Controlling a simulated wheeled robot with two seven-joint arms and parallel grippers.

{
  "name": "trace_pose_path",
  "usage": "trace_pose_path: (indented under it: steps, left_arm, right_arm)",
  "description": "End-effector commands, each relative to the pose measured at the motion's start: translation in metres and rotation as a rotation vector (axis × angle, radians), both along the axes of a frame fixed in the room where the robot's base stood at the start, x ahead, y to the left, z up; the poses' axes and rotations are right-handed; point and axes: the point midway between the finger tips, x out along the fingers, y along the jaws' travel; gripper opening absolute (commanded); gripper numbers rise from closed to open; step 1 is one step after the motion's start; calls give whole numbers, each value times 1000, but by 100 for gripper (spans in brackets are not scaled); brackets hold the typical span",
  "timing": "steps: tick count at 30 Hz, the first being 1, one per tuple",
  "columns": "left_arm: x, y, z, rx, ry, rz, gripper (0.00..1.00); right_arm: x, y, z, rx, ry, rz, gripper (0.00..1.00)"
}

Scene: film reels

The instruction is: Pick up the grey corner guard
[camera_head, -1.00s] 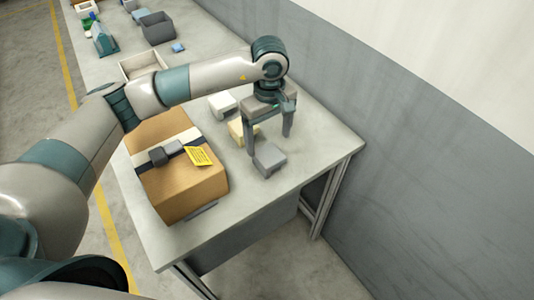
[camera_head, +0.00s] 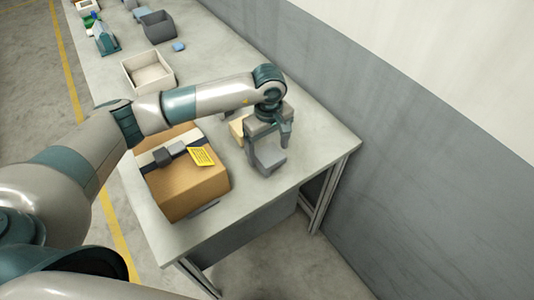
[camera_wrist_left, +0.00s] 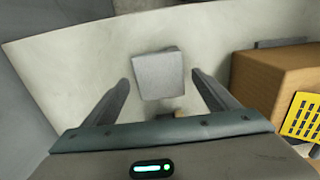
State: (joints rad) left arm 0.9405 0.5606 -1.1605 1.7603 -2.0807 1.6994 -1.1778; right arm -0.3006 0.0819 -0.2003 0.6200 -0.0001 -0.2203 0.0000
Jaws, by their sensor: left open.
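The grey corner guard (camera_head: 269,157) lies on the table near its front right corner. It also shows in the left wrist view (camera_wrist_left: 158,74) as a pale grey block between the fingertips. My left gripper (camera_head: 268,148) is open, with one finger on each side of the guard. In the left wrist view my left gripper (camera_wrist_left: 161,79) shows a gap on both sides of the guard, so no grip is seen. The gripper hides part of the guard in the head view. My right gripper is not in view.
A cardboard box (camera_head: 190,188) with a strap, dark clip and yellow label (camera_head: 202,157) stands left of the guard. A cream block (camera_head: 237,128) sits just behind the gripper, partly hidden. An open cream tray (camera_head: 148,72) is farther back. A wall (camera_head: 420,130) runs along the right.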

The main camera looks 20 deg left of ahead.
Motion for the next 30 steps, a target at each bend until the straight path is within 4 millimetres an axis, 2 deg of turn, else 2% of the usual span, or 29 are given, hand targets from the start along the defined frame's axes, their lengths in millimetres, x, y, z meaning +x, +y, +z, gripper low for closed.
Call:
trace_pose_path:
  steps: [1, 6, 20, 21, 26, 30]
  left_arm:
    - [-1, -1, -5, -1, 5, 1, 80]
    - [-1, -1, -19, -2, 1, -1, 80]
    - [0, 0, -20, 0, 0, 0, 80]
    - [0, 0, -20, 0, 0, 0, 76]
    - [0, 0, -20, 0, 0, 0, 37]
    - [0, 0, -20, 0, 0, 0, 36]
  right_arm:
    - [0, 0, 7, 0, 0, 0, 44]
    - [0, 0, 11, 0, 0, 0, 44]
    - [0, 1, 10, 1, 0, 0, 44]
    - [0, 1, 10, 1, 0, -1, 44]
    - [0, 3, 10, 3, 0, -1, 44]
    - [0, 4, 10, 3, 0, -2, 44]
